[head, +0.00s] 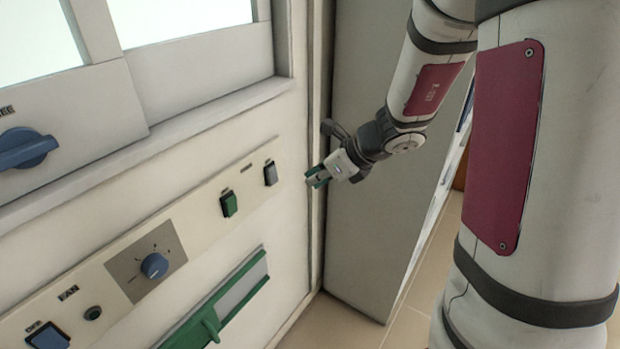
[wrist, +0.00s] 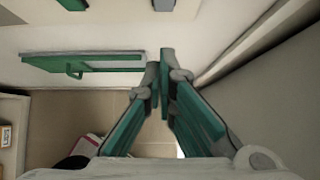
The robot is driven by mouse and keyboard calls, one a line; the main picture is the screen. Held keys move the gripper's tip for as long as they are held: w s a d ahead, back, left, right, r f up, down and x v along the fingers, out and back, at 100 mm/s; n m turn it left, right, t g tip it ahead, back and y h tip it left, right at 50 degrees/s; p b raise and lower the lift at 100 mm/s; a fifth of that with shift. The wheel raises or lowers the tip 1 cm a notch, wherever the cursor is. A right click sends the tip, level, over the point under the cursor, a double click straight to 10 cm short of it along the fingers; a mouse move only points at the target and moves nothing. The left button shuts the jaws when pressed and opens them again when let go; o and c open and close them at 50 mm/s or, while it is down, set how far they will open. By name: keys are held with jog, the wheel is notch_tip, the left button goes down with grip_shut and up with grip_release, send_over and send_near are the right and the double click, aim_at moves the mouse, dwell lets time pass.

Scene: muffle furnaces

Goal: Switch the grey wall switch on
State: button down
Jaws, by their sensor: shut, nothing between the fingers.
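The grey wall switch (head: 270,173) is a small rocker at the right end of the cream control strip. In the wrist view, its grey edge (wrist: 163,4) shows at the top, cut off by the frame, beyond my fingertips. My gripper (head: 316,179) is to the right of the switch in the head view, apart from it. In the wrist view, my gripper (wrist: 160,75) has its green fingers brought together at the tips, with nothing held.
A green switch (head: 229,204) sits just left of the grey one. Further left are a blue knob (head: 154,265) and a blue switch (head: 47,337). A green-framed panel with a handle (head: 212,322) is below. A grey side wall (head: 365,200) stands close on the right.

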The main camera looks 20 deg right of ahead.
aim_at(272, 175)
jog(key=w+a+r+b+x, duration=0.1)
jog(key=x, duration=0.9)
jog(key=shift+w, duration=0.45)
jog(key=shift+w+a+b, duration=0.1)
jog(key=shift+a+b, duration=0.05)
jog(key=shift+b, duration=0.4)
jog(key=shift+w+a+t+b, duration=0.1)
jog(key=shift+w+t+b, duration=0.15)
jog(key=shift+b, duration=0.9)
